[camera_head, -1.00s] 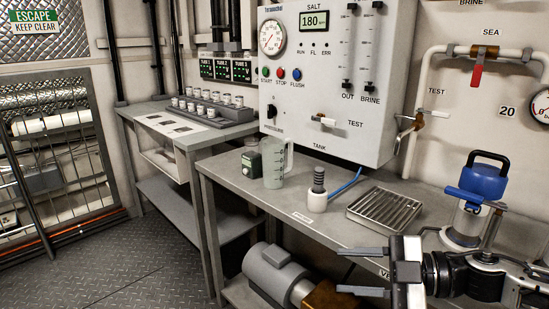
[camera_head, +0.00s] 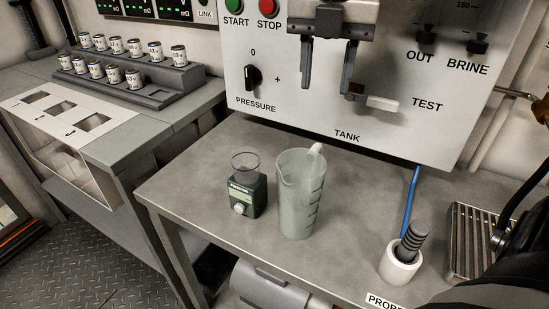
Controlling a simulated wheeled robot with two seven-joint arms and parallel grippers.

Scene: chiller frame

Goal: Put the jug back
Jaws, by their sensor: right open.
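The clear measuring jug (camera_head: 300,198) stands upright on the grey bench in the middle of the head view. It has dark marks on its side and its pale handle is toward the back right. My right gripper (camera_head: 330,82) is open and empty. Its two fingers point down in front of the white control panel, above the jug in the picture and apart from it. My left gripper is not in view.
A small green device (camera_head: 247,196) with a clear cup on top stands close left of the jug. A white holder (camera_head: 398,266) with a grey ribbed probe and a slatted metal tray (camera_head: 467,250) are to the right. The control panel (camera_head: 300,112) overhangs the bench's back.

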